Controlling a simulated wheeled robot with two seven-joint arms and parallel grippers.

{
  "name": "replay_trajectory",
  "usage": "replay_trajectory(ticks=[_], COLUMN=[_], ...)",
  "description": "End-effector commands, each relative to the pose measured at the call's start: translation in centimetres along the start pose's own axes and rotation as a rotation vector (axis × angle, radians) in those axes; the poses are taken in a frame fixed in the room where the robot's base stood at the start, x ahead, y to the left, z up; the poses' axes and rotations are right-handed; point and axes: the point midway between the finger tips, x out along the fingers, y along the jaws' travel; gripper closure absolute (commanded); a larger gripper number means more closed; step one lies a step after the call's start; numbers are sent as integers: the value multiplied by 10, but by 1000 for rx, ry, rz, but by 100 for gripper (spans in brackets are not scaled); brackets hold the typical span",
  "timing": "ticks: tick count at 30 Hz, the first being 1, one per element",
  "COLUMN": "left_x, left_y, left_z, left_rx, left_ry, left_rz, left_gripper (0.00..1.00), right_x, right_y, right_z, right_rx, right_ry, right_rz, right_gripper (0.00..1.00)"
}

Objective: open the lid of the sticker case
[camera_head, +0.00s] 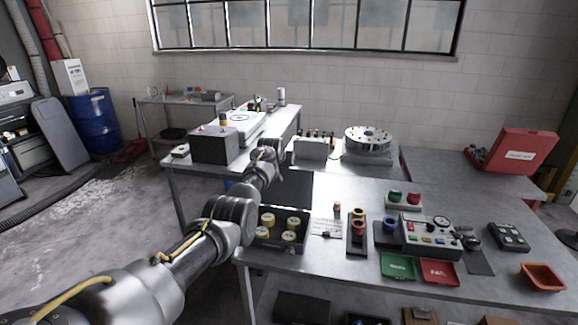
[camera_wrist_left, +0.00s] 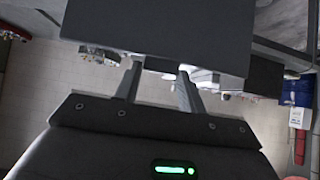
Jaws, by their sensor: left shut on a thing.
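The sticker case appears to be the dark, open-topped case (camera_head: 258,241) on the near table, with several yellow-topped rolls inside. Its dark lid (camera_head: 298,187) stands raised at the back of the case, roughly upright. In the left wrist view the lid is a dark flat panel (camera_wrist_left: 160,30) across the top. My left gripper (camera_head: 284,164) is at the lid's upper edge. In the wrist view its two fingers (camera_wrist_left: 158,75) reach the panel's edge and are shut on it. The exact contact is partly hidden. My right gripper is not in view.
Right of the case stand a tray of colored rings (camera_head: 357,232), a gauge panel (camera_head: 432,236), and green (camera_head: 398,266) and red (camera_head: 439,272) trays. A grey box (camera_head: 215,145) and a round turntable (camera_head: 368,140) stand behind. A red case (camera_head: 520,153) is far right.

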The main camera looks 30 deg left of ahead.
Motion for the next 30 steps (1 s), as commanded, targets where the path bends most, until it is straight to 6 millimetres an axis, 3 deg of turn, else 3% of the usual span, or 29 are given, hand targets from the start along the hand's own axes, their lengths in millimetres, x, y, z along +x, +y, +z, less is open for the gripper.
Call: replay_trajectory(ticks=[8, 9, 13, 23, 30], left_x=[-3, -3, -2, -2, -16], left_y=[-1, -1, -1, 0, 0], left_z=[-7, -7, -5, -3, -4], left_rx=[-2, -2, -1, 0, 1], left_ry=[16, 16, 12, 6, 9], left_rz=[-1, -1, -1, 0, -1], left_gripper=[100, 55, 38, 38, 38], right_x=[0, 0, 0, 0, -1], right_y=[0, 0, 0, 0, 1], right_z=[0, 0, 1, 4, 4], right_rx=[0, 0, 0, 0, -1], right_ry=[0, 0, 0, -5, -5], right_rz=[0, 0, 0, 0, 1], right_gripper=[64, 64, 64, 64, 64])
